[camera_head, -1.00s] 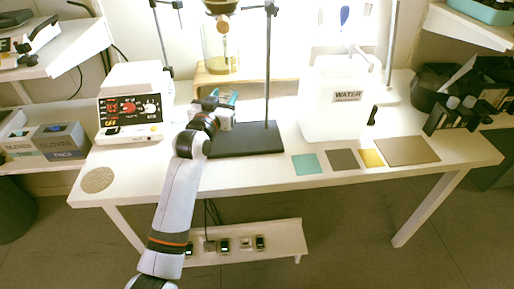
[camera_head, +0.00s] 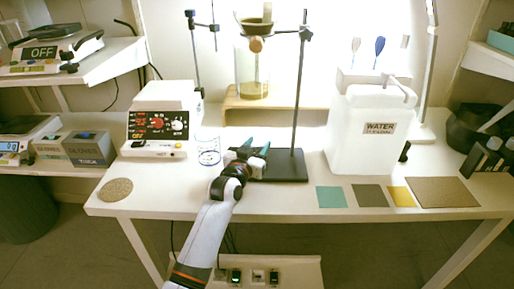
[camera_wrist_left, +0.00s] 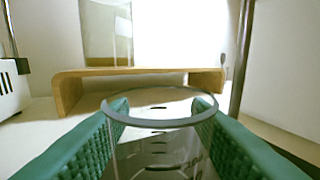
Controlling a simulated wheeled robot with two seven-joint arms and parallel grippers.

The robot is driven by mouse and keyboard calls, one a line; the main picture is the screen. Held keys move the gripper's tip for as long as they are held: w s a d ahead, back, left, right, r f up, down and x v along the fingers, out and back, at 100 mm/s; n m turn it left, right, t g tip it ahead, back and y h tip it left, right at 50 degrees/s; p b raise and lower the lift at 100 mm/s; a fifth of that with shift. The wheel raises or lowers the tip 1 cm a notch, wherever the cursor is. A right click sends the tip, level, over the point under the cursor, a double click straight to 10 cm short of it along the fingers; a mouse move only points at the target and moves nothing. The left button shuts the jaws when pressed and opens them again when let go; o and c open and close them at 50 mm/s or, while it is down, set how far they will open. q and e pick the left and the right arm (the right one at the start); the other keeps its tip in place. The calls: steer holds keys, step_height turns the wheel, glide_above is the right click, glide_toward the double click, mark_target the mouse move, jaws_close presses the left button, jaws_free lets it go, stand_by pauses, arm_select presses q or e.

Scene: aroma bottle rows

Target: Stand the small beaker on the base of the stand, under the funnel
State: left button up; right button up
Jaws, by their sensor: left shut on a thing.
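My left gripper (camera_head: 256,147) is shut on a clear glass beaker (camera_wrist_left: 160,160) with dark graduation marks. In the left wrist view the green fingers grip it on both sides below its open rim, and it looks upright. In the head view the held glass is hard to make out. The stand has a black base (camera_head: 287,168) and a thin rod (camera_head: 299,95). My gripper is at the left part of the base; I cannot tell whether the beaker touches it. The funnel (camera_head: 253,28) hangs high from a clamp left of the rod. My right gripper is out of view.
Another clear beaker (camera_head: 208,152) stands left of my gripper, beside the heater (camera_head: 159,128). A glass cylinder (camera_head: 253,80) stands on a wooden riser (camera_head: 232,101) behind. A white water tank (camera_head: 372,135) is to the right. Coloured mats lie along the right front.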

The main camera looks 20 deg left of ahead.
arm_select(q)
steer(key=shift+f, duration=0.1)
steer(key=o, duration=1)
steer(key=shift+c, duration=0.2)
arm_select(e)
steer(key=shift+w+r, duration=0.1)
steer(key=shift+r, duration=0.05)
arm_select(q)
steer(key=s, duration=0.4)
steer(key=s+a+p, duration=0.1)
steer(key=s, duration=0.7)
steer(key=shift+a, duration=0.15)
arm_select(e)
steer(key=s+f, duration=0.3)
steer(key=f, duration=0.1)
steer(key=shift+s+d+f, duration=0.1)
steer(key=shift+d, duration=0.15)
